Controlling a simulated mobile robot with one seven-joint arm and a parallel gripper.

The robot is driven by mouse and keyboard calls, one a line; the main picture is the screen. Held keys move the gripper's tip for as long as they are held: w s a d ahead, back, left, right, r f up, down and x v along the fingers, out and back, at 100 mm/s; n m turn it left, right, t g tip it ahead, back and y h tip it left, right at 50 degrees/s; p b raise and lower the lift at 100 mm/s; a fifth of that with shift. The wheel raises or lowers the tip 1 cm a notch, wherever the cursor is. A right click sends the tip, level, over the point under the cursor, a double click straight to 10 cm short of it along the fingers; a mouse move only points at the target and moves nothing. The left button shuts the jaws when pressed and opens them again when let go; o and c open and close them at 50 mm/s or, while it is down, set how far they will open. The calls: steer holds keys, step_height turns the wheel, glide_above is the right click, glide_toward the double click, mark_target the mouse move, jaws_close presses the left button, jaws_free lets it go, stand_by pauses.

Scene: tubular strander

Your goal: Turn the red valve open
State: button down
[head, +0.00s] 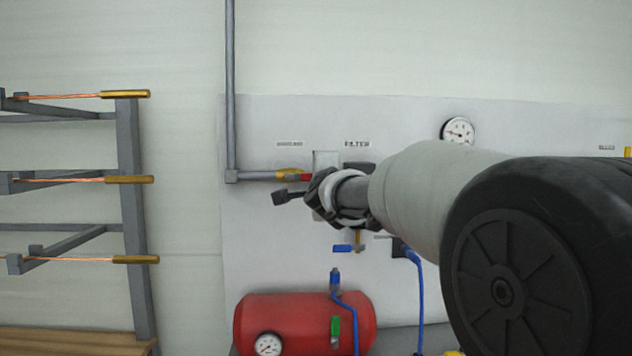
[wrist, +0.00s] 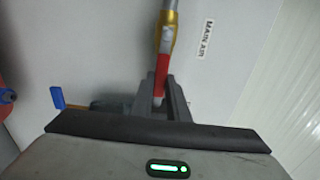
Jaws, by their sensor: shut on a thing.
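The red valve has a red lever handle (head: 306,177) and a brass body (head: 287,173) at the end of a grey pipe on the wall panel. In the wrist view, the red handle (wrist: 161,72) runs down from the brass body (wrist: 167,38), roughly in line with the pipe. My gripper (head: 298,190) is at the handle in the head view, with my arm covering the area to its right. In the wrist view, my gripper (wrist: 159,98) has a dark finger on each side of the handle's lower end and is shut on it.
A "MAIN AIR" label (wrist: 206,38) is beside the valve. Blue-handled valves (head: 343,248), a blue hose (head: 417,290) and a red tank (head: 270,315) are below. A pressure gauge (head: 458,131) is at upper right. A grey rack (head: 132,200) stands left.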

stand_by(0.3)
steer(key=c, duration=1.7)
jaws_free()
steer(key=s+p, duration=0.1)
steer(key=s, duration=1.6)
steer(key=shift+s, duration=0.2)
steer(key=shift+f, duration=0.1)
